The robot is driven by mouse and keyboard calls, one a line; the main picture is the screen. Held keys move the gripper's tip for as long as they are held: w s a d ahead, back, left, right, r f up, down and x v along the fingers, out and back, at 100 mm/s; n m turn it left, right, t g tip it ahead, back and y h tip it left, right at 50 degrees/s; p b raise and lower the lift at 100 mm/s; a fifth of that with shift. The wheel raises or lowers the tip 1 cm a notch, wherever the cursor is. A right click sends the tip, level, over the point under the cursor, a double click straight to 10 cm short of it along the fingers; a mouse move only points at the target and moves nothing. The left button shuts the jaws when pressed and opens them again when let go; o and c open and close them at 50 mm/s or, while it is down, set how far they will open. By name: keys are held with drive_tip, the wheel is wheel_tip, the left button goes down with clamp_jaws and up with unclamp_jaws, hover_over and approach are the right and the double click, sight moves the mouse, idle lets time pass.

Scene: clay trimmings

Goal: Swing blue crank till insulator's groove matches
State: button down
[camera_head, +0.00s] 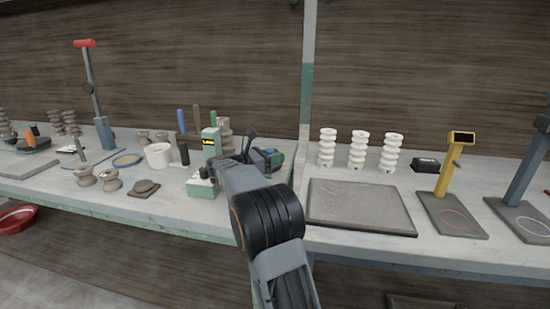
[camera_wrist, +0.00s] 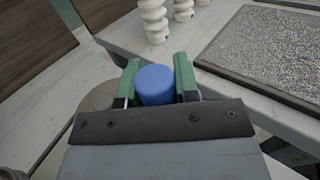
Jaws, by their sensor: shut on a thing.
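My gripper (camera_wrist: 157,76) is shut on the round blue knob of the crank (camera_wrist: 155,88), with a green finger on each side. In the head view my gripper (camera_head: 271,156) is at the bench edge, and my arm hides most of what is in front of it. A brown ribbed insulator (camera_head: 225,126) stands behind a pale green post (camera_head: 210,142) with a small yellow-marked display. A grey round part (camera_wrist: 98,97) shows partly behind my gripper in the wrist view. The crank's arm and the insulator's groove cannot be made out.
Several white ribbed insulators (camera_head: 358,150) stand right of the divider post. A dark-framed grey slab (camera_head: 360,205) lies before them, with a yellow stand (camera_head: 455,172) further right. Left are a white cup (camera_head: 158,155), brown spools (camera_head: 110,179) and a red-handled lever stand (camera_head: 95,95).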

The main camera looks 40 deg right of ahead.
drive_tip(key=c, duration=0.8)
unclamp_jaws()
drive_tip(key=shift+c, duration=0.2)
drive_tip(key=shift+w+a, duration=0.15)
drive_tip(key=shift+a, duration=1.1)
drive_tip(key=shift+w+a, duration=0.2)
drive_tip(key=shift+a, duration=1)
drive_tip(key=shift+w+a, duration=0.15)
drive_tip(key=shift+a, duration=1.1)
